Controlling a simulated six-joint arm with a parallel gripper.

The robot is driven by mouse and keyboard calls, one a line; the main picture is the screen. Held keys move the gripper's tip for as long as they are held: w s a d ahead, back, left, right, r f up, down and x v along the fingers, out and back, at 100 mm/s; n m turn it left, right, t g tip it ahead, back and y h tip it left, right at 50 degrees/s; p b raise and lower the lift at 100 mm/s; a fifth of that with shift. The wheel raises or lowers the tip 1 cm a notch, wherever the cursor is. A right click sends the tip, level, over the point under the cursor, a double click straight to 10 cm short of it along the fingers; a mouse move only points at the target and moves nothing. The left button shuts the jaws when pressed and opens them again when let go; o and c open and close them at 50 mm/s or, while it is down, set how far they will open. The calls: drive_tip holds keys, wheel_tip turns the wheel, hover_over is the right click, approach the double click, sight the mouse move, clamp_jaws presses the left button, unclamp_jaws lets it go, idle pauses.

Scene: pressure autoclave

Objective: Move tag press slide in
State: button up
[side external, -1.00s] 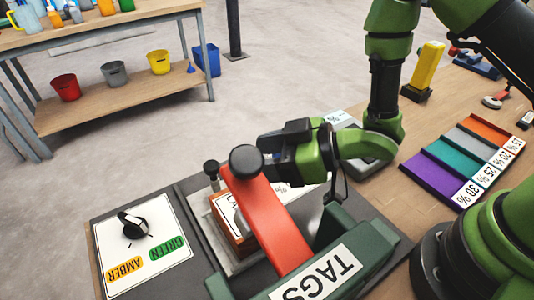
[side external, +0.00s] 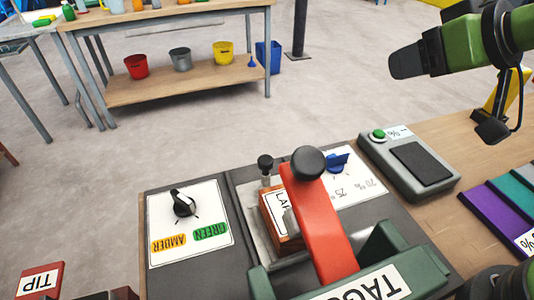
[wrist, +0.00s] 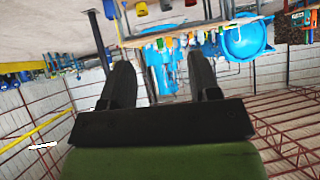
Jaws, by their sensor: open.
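The tag press has a dark green body (side external: 375,245) marked TAGS and a red lever (side external: 320,225) ending in a black ball. The lever slants over an orange-brown block (side external: 272,207) with a white label, partly hidden behind it. A small black knob on a metal post (side external: 265,162) stands at the block's far end. I cannot tell how far in the slide sits. My gripper (side external: 405,62) is up at the upper right, clear of the press and empty. In the wrist view its two fingers (wrist: 162,80) are spread apart with nothing between them.
A dial panel (side external: 190,225) reads AMBER and GREEN left of the press. A blue knob (side external: 337,162) sits on a percent panel behind it. A grey box with a green button (side external: 378,134) and coloured strips (side external: 500,205) lie to the right. A red TIP block (side external: 40,281) is at lower left.

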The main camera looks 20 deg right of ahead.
drive_tip(key=s+r+m+g, duration=0.4)
drive_tip(key=s+r+m, duration=0.1)
drive_tip(key=s+r, duration=0.4)
drive_tip(key=m+g+h, duration=0.2)
drive_tip(key=m+g, duration=0.3)
drive_tip(key=g, duration=0.1)
hover_over(266, 159)
wheel_tip(266, 159, down, 16)
wheel_tip(266, 159, down, 11)
drive_tip(key=shift+r, duration=0.2)
